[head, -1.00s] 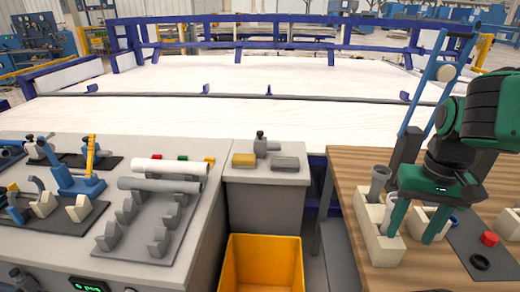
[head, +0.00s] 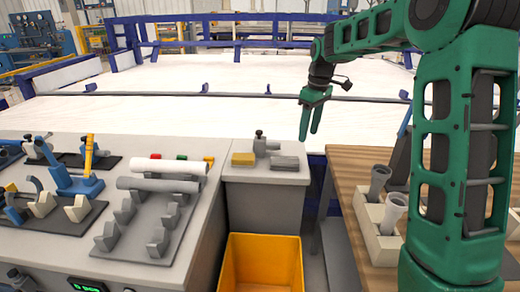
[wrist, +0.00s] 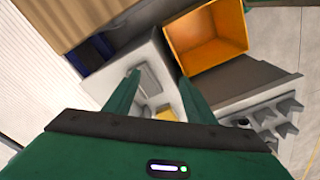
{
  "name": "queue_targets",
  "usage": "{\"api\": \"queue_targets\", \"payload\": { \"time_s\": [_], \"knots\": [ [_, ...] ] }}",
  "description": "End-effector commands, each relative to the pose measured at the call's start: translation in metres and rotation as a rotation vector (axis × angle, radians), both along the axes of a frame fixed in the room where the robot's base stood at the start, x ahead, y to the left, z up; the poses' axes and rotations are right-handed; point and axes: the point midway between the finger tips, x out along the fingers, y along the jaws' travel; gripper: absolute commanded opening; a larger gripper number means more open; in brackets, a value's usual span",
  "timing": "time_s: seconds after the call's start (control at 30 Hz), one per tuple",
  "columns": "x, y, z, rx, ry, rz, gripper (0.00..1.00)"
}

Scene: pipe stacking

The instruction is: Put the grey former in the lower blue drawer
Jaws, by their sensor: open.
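My gripper (head: 309,136) is open and empty, pointing down, in the air beyond the right of the small grey cabinet in the head view. In the wrist view its fingertips (wrist: 158,77) are spread with nothing between them. Which thing is the former is unclear. Two grey flared pieces, a rear one (head: 379,181) and a front one (head: 393,212), stand in a cream block on the wooden table. A flat dark grey block (head: 285,163) lies on the small cabinet. No blue drawer can be made out; a dark blue part (wrist: 92,52) shows in the wrist view.
The small cabinet (head: 264,205) also bears a yellow block (head: 243,159) and a black-knobbed fitting (head: 261,146). A yellow bin (head: 262,265) stands before it. The left bench holds pipes (head: 158,186) and V-supports. My arm hides much of the wooden table (head: 345,165).

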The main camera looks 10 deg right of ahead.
Motion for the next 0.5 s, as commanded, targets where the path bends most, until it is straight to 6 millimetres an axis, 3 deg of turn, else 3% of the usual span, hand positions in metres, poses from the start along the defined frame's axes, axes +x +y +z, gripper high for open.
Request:
{"api": "queue_targets", "payload": {
  "time_s": [0.03,0.1,0.3,0.5],
  "knots": [
    [0.024,0.009,-0.008,0.02,-0.006,0.061,0.5],
    [0.052,0.021,-0.017,0.047,-0.021,0.148,0.5],
    [0.125,0.054,-0.043,0.132,-0.083,0.379,0.5],
    [0.175,0.076,-0.066,0.205,-0.152,0.543,0.5]
  ]
}}
